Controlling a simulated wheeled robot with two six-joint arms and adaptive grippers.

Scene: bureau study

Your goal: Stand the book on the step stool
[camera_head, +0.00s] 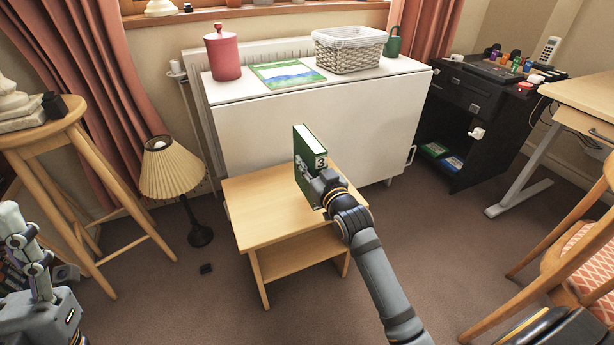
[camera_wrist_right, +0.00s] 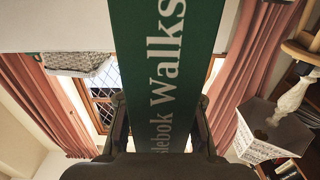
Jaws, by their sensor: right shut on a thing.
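A green book (camera_head: 308,160) is upright at the step stool, with its spine toward me. The wooden step stool (camera_head: 255,207) has a flat top and a lower shelf. My right gripper (camera_head: 322,186) is shut on the book's spine side. In the right wrist view the green spine (camera_wrist_right: 156,60) with white lettering fills the space between the fingers of the right gripper (camera_wrist_right: 160,115). The book's lower edge is partly hidden by the gripper, so I cannot tell whether it touches the top. My left arm shows at the lower left, but its fingertips are not visible.
A white cabinet (camera_head: 300,125) stands right behind the stool, carrying a red canister (camera_head: 223,55) and a white basket (camera_head: 349,50). A lamp (camera_head: 172,170) stands left of the stool. A wooden stool (camera_head: 45,137) is further left.

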